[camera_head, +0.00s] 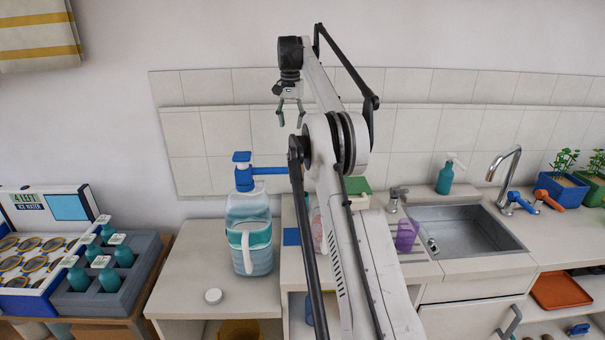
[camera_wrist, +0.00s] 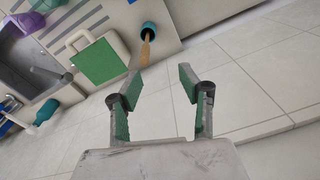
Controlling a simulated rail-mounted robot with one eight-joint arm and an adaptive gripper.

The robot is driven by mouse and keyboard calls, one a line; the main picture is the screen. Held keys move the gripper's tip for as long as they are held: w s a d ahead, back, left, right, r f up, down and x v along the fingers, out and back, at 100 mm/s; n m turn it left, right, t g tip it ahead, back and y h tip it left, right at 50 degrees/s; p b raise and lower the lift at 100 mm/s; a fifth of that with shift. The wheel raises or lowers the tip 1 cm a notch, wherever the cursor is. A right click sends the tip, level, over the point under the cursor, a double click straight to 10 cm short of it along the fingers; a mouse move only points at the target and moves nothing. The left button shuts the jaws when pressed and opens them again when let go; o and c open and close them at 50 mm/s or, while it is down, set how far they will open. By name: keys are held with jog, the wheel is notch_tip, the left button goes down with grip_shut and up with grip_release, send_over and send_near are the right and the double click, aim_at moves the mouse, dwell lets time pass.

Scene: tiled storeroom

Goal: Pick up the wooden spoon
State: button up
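A wooden handle (camera_wrist: 145,51), which looks like the wooden spoon, shows in the wrist view beyond my fingers. Its far end meets a small teal cup or cap (camera_wrist: 149,30); I cannot tell whether it stands inside it. I cannot make out the spoon in the head view, where my arm covers that part of the counter. My gripper (camera_head: 291,114) is open and empty, raised in front of the tiled wall above the counter. In the wrist view, its fingers (camera_wrist: 160,84) are wide apart, with the handle some way beyond them, apart from both.
A green-and-white box (camera_wrist: 97,62) stands near the handle. The sink (camera_head: 466,232) and tap (camera_head: 506,170) are to the right. A water jug with a blue pump (camera_head: 249,235) stands left of my arm. Wall tiles (camera_wrist: 250,90) lie close on the wrist view's right.

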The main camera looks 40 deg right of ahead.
jog(key=shift+m+g, duration=0.3)
jog(key=shift+m, duration=0.3)
jog(key=d+f, duration=0.1)
jog(key=d+f+p, duration=0.1)
jog(key=d, duration=0.1)
jog(key=s+d+f, duration=0.1)
jog(key=shift+d, duration=0.4)
notch_tip(320, 180, down, 8)
jog(key=shift+f, duration=0.1)
jog(key=shift+a+f+p, duration=0.1)
jog(key=shift+f+p, duration=0.5)
jog(key=shift+f, duration=2.1)
grip_shut()
jog(key=shift+r, duration=0.15)
